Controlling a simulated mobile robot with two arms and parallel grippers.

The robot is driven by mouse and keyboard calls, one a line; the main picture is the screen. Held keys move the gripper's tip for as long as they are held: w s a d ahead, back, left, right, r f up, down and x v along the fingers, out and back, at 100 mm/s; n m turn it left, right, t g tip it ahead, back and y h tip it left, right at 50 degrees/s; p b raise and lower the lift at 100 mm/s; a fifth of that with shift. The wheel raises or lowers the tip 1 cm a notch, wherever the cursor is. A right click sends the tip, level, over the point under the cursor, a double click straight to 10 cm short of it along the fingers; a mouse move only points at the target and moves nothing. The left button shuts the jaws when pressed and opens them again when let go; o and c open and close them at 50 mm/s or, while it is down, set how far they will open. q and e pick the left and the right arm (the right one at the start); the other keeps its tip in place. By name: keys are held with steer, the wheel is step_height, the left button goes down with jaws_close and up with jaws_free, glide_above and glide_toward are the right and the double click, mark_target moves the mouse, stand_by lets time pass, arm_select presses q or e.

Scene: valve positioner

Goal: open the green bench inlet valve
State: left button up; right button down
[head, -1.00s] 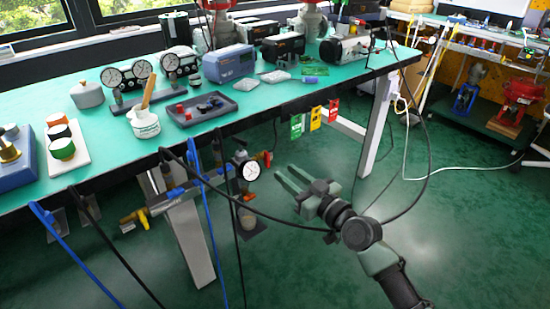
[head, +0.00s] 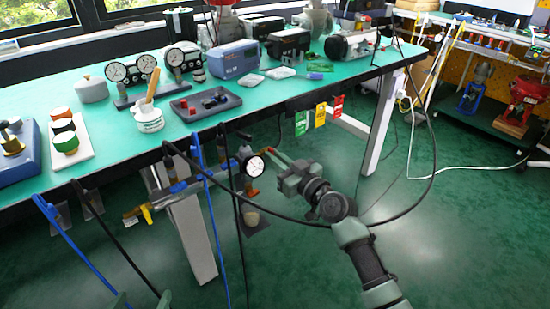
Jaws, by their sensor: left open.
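A pipe assembly (head: 182,187) hangs under the bench edge, with a round white gauge (head: 254,166). A valve with a yellow handle (head: 147,213) is at its left end. I see no clearly green valve handle on the pipe. My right gripper (head: 276,162) points up-left, its fingertips close to the red handle; contact and finger gap are unclear. My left gripper (head: 142,301) shows only its two spread fingertips at the bottom edge, open and empty, below the pipe.
Green (head: 301,123), yellow (head: 320,115) and red (head: 338,106) tags hang from the bench edge. Black and blue hoses (head: 215,183) drape in front of the pipe. The teal bench (head: 105,115) carries gauges, a tray and instruments.

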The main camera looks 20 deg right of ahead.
arm_select(q)
steer(key=shift+s+f, duration=0.1)
steer(key=shift+f, duration=0.05)
steer(key=s+a+f+g+y+p, duration=0.1)
steer(key=s+a+f+g+p, duration=0.1)
steer(key=s, duration=0.5)
steer(key=s+a+f+g+y+p, duration=0.1)
steer(key=s+a+f+g+p, duration=0.1)
steer(key=s+f+g, duration=0.3)
steer(key=shift+s+a+g, duration=0.5)
steer(key=shift+s+g, duration=0.4)
steer(key=shift+s, duration=0.1)
arm_select(e)
steer(key=shift+d+f+m, duration=0.15)
steer(key=shift+m, duration=4.35)
steer(key=shift+d+f+m, duration=0.1)
steer(key=shift+f+m, duration=0.05)
steer(key=shift+m, duration=4.35)
steer(key=c, duration=1.5)
jaws_free()
